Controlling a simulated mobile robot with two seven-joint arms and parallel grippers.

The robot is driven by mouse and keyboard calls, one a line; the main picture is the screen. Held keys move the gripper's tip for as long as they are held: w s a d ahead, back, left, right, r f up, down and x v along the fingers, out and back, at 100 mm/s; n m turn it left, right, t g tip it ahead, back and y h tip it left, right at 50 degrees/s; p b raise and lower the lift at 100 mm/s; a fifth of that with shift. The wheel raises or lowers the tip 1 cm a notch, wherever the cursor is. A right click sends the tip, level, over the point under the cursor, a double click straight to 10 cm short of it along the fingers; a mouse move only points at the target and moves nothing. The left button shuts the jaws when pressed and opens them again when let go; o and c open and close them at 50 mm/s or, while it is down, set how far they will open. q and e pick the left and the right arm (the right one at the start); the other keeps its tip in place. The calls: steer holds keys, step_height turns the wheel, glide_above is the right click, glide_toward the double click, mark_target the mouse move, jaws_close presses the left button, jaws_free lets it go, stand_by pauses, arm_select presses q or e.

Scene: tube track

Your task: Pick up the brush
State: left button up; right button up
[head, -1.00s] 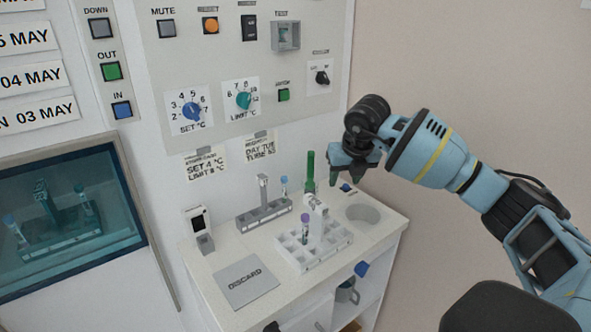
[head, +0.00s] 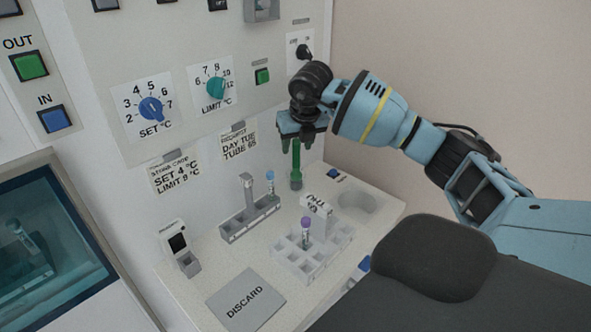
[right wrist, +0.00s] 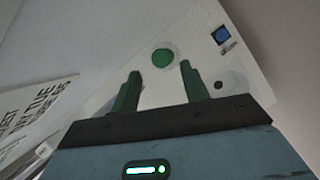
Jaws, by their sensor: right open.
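The brush appears to be the green upright handle (head: 296,172) standing at the back of the white counter, with a wider base on the counter. In the right wrist view the round green top of the brush (right wrist: 163,58) shows just beyond and between the fingertips. My right gripper (head: 298,144) is open and points down over the brush, its fingers near the upper part of the handle. It also shows in the right wrist view (right wrist: 160,78) with both fingers apart and nothing held. I cannot tell whether a finger touches the handle. My left gripper is not in view.
A white rack (head: 318,262) with a purple-capped tube (head: 306,225) stands in front of the brush. A grey rack (head: 250,218) with a blue-capped tube is at its left. A round recess (head: 355,201) lies to the right. The control panel wall (head: 185,125) is close behind.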

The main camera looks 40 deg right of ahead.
mark_target(298, 149)
steer(key=shift+w+f, duration=0.25)
steer(key=shift+f, duration=0.15)
steer(key=shift+d+x, duration=0.2)
steer(key=shift+x, duration=1.05)
steer(key=shift+d+x, duration=0.15)
steer(key=shift+x, duration=1.15)
steer(key=shift+r, duration=0.1)
jaws_close()
